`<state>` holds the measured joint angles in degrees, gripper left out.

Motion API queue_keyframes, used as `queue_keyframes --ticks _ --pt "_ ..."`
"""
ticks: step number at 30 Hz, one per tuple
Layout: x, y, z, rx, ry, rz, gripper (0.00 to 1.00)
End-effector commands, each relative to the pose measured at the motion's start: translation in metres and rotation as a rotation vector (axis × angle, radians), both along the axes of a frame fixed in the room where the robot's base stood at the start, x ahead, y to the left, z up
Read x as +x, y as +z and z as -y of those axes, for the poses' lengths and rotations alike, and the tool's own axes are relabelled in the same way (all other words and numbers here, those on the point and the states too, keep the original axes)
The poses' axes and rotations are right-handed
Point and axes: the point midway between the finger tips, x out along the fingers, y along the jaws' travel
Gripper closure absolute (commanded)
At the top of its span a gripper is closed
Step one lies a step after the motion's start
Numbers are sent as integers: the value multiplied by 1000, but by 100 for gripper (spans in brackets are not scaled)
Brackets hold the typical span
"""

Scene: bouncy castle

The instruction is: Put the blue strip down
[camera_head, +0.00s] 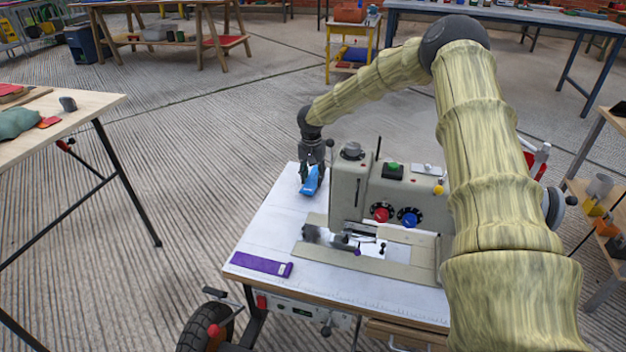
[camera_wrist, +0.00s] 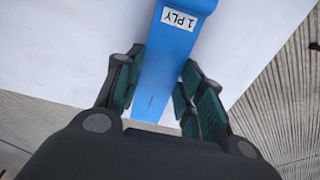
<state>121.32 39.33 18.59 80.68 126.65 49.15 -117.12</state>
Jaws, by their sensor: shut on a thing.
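The blue strip (camera_head: 311,181) is at the back left of the white sewing table (camera_head: 275,222), left of the sewing machine. In the wrist view the blue strip (camera_wrist: 172,55) carries a white label reading "1 PLY". My gripper (camera_head: 312,172) is over that corner of the table, fingers pointing down. In the wrist view my gripper (camera_wrist: 160,92) has its fingers on both sides of the strip, shut on it. The strip is close to the white top; I cannot tell whether it touches it.
The sewing machine (camera_head: 395,190) stands right of the strip, under my arm. A purple strip (camera_head: 261,264) lies at the table's front left. White tabletop between the two strips is clear. A wooden table (camera_head: 75,118) stands at the left.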

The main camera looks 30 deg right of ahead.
Motion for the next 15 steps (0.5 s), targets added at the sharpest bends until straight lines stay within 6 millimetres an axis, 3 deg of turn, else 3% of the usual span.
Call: queue_keyframes --ticks 15 --pt "0 -9 0 0 -1 1 81"
